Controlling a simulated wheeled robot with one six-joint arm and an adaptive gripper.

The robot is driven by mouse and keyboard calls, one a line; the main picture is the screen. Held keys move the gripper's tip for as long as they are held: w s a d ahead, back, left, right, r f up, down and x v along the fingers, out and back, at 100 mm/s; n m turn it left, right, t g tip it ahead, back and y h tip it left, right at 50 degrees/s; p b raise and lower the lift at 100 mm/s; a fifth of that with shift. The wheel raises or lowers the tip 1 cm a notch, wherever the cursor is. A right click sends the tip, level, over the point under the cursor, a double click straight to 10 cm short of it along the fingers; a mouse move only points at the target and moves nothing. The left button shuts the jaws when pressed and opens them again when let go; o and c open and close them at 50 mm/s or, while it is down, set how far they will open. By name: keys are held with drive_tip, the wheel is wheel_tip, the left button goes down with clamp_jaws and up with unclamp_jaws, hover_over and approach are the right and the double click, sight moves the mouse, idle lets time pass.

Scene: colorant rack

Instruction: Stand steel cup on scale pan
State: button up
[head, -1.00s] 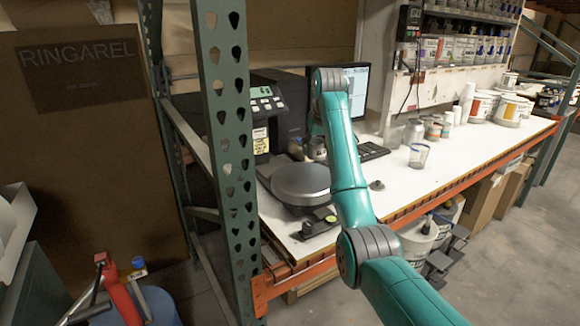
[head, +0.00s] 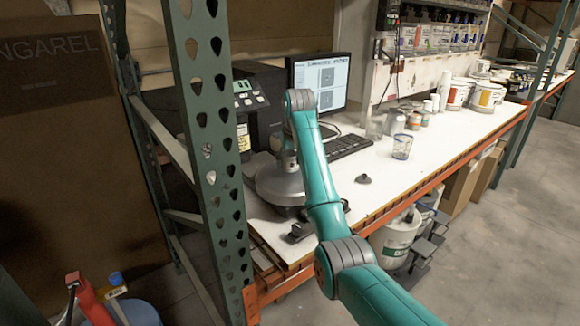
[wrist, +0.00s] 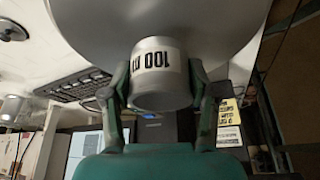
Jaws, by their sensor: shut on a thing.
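The steel cup (wrist: 158,72) is a small grey metal cylinder with a white label reading "100" and more, upside down in the wrist view. My gripper (wrist: 160,88) is shut on it, one finger on each side. The scale pan (head: 279,184) is a round grey disc near the left end of the bench; it fills the top of the wrist view (wrist: 95,28). In the head view my gripper (head: 287,158) is over the pan, partly hidden by my arm. The cup overlaps the pan in the wrist view; I cannot tell whether its base touches.
The scale's display box (head: 250,98) stands behind the pan. A green perforated post (head: 212,150) rises close at left. A monitor (head: 320,82) and keyboard (head: 347,147) are behind my arm.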

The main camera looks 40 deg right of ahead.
drive_tip(key=shift+f, duration=1.1)
drive_tip(key=shift+f, duration=0.1)
drive_tip(key=o, duration=1.3)
